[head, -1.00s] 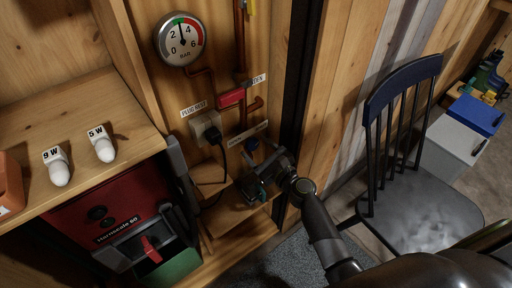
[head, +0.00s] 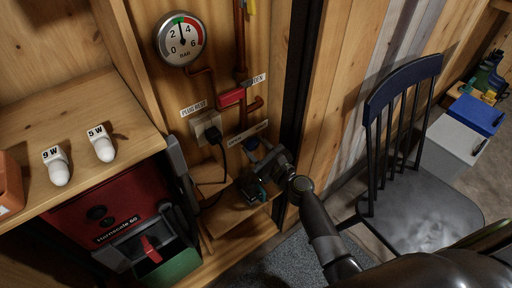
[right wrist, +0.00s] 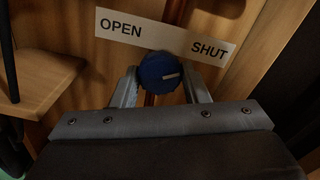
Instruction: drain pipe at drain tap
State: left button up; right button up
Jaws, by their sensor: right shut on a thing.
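The drain tap is a blue round knob (right wrist: 160,72) with a white line on its face. The line lies nearly level, its right end slightly higher, towards the SHUT side. The OPEN/SHUT label (right wrist: 130,27) is behind and above the knob. My right gripper (right wrist: 160,82) is shut on the knob, one finger on each side. In the head view the right gripper (head: 262,155) is low at the wooden back panel, and the knob (head: 252,143) shows only in part. A copper pipe (right wrist: 150,100) runs behind the knob. My left gripper is not in view.
A pressure gauge (head: 181,39), a red lever (head: 231,97) and a black plug in a socket (head: 206,127) are on the panel above. A red Hornscale 50 unit (head: 110,220) stands left. A dark chair (head: 420,205) stands right of a dark upright post.

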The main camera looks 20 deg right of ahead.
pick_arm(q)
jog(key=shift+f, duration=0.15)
pick_arm(e)
jog(key=shift+f+n+b, duration=0.1)
jog(key=shift+n+b, duration=0.3)
jog(key=shift+n, duration=0.3)
jog(key=n+b, duration=0.3)
jog(key=n, duration=0.4)
jog(key=n+b, duration=0.4)
jog(key=n, duration=0.3)
jog(key=n+b, duration=0.2)
jog(key=n, duration=0.3)
jog(key=shift+b, duration=0.35)
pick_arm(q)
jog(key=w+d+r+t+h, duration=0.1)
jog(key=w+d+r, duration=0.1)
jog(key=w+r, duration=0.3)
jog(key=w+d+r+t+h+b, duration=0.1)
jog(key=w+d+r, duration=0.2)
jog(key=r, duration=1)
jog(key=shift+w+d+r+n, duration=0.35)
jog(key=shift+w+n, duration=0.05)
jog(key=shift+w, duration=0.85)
pick_arm(e)
jog(key=shift+n, duration=1.7)
jog(key=o, duration=1)
